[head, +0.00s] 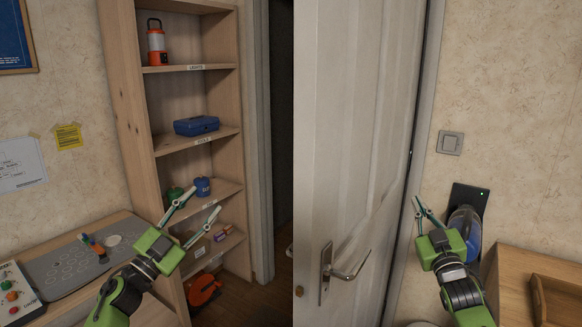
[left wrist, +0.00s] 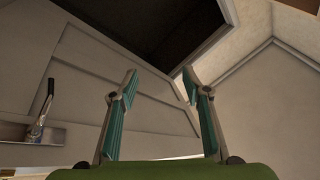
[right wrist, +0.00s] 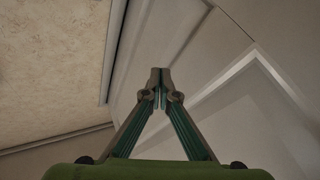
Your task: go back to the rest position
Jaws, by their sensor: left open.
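My left gripper (head: 204,200) is raised in front of the lower shelves in the head view. Its two fingers are apart with nothing between them, and the left wrist view shows the same gap (left wrist: 160,72). My right gripper (head: 418,206) is raised in front of the door's right edge and the wall beside it. In the right wrist view its fingertips (right wrist: 160,78) meet, with nothing seen between them. Both arms come up from the bottom of the head view.
A wooden shelf unit (head: 137,120) holds an orange lantern (head: 157,44), a blue toolbox (head: 196,125) and small items. A grey board (head: 62,268) lies at lower left. A white door (head: 360,130) with a handle (head: 345,275) stands mid-view. A wooden cabinet (head: 510,262) is at lower right.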

